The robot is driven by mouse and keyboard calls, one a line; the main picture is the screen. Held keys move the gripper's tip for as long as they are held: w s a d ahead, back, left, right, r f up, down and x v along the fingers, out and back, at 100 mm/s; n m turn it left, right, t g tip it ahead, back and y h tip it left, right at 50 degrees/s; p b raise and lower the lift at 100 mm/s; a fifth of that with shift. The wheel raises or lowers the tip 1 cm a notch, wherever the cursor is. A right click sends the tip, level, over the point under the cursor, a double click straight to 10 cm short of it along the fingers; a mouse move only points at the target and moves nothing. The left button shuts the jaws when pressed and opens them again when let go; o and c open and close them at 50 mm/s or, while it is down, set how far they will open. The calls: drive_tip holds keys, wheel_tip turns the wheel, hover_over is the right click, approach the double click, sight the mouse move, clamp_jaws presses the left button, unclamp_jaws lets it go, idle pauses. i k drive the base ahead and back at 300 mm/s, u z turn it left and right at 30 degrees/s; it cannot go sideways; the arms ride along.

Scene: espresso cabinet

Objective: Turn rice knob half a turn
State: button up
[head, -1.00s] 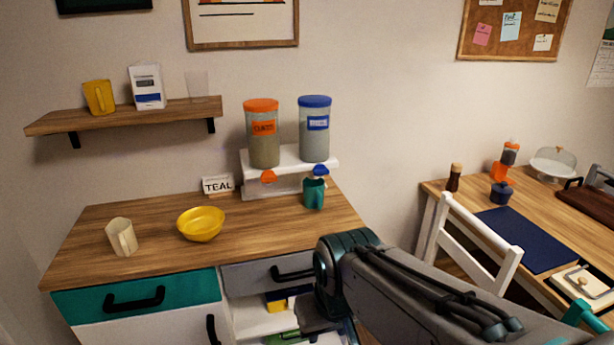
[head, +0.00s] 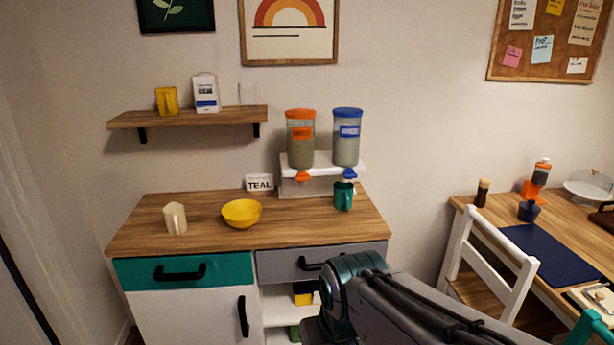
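Two dispensers stand on a white stand (head: 352,167) at the back right of the cabinet top. One has an orange lid and orange label (head: 300,136), with an orange knob (head: 303,176) below it. The other has a blue lid and blue label (head: 346,136), with a blue knob (head: 349,174) below it. The label words are too small to read, so I cannot tell which is rice. A teal mug (head: 343,196) stands below the blue knob. My arm reaches in from the lower right, in front of the cabinet and apart from the dispensers. My gripper's fingers do not show.
A wall shelf (head: 187,117) hangs above left. A white chair (head: 490,250) and a desk (head: 560,222) stand to the right.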

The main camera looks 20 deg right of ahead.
sight(348, 174)
drive_tip(key=i, duration=1.05)
drive_tip(key=z, duration=0.9)
